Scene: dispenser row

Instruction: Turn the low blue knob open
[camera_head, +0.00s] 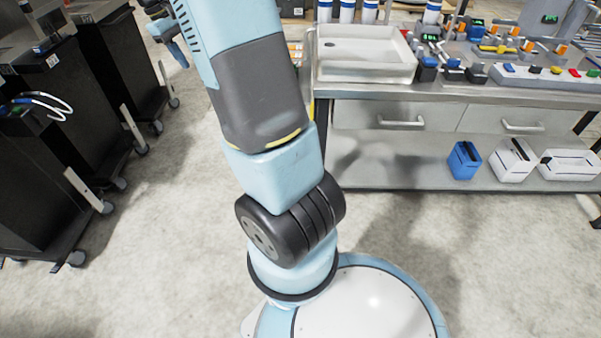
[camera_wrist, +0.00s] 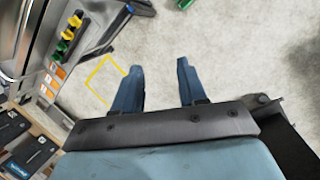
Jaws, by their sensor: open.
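My gripper (camera_wrist: 159,66) shows in the wrist view with its two blue fingers apart and nothing between them, above bare floor. I cannot single out the low blue knob for certain. In the head view, small dark-blue parts (camera_head: 428,63) stand by the front edge of the bench, right of the white sink, too small to tell their kind or setting. A blue piece (camera_head: 508,68) also sits on a pale strip farther right. No blue knob shows in the wrist view, and my gripper is not near the bench parts in the head view.
The bench (camera_head: 470,97) with a white sink (camera_head: 365,68) stands at the back right. Below it are drawers and a shelf with a blue box (camera_head: 464,160). Black wheeled cabinets (camera_head: 60,170) line the left. Yellow and green fittings (camera_wrist: 68,35) are at the wrist view's upper left. Floor between is clear.

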